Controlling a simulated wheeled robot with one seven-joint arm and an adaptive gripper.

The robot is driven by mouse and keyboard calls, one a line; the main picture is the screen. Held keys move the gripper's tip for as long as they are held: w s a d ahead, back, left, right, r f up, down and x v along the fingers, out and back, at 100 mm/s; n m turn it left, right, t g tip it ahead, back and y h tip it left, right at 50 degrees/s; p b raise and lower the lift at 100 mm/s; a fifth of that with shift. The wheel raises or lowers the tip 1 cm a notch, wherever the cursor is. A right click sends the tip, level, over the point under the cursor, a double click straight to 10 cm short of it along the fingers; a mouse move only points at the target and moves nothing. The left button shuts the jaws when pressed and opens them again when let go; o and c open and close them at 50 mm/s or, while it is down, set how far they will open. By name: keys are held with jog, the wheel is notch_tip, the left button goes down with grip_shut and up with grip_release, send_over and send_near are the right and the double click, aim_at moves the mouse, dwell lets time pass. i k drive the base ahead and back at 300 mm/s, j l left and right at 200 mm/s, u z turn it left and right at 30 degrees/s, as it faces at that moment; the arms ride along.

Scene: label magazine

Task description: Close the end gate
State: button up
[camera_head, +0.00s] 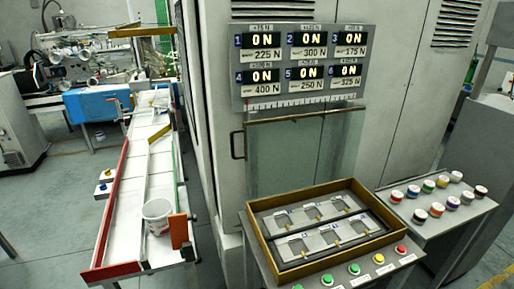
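A long white chute (143,185) runs from the back left toward the front, with a red rail on its left side. A small orange-brown plate (180,232) stands upright at the right side of its near end; it looks like the end gate, but I cannot be sure. A low red strip (111,272) lies along the left part of the near edge, and the right part of that edge shows no such strip. A white bucket (157,215) stands in the chute beside the plate. My gripper is not in view.
A panel (303,65) with several "ON" displays hangs above a glass door (300,155). A wooden-rimmed tray (262,235) sits on a stand with coloured buttons. Another stand (462,215) holds several coloured knobs. Floor left of the chute (50,220) is mostly clear.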

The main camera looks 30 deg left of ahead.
aim_at(178, 223)
jog(key=i+l+u, duration=0.1)
jog(key=u, duration=0.35)
jog(key=i+l+u, duration=0.1)
jog(key=u, duration=0.35)
jog(key=i+l+u, duration=0.2)
jog(key=u, duration=0.25)
jog(key=l+u, duration=0.2)
jog(key=u, duration=0.25)
jog(key=i+l+u, duration=0.1)
jog(key=l+u, duration=0.15)
jog(key=u, duration=0.2)
jog(key=i+l+u, duration=0.25)
jog(key=i+j+z, duration=0.2)
jog(key=k+j, duration=0.05)
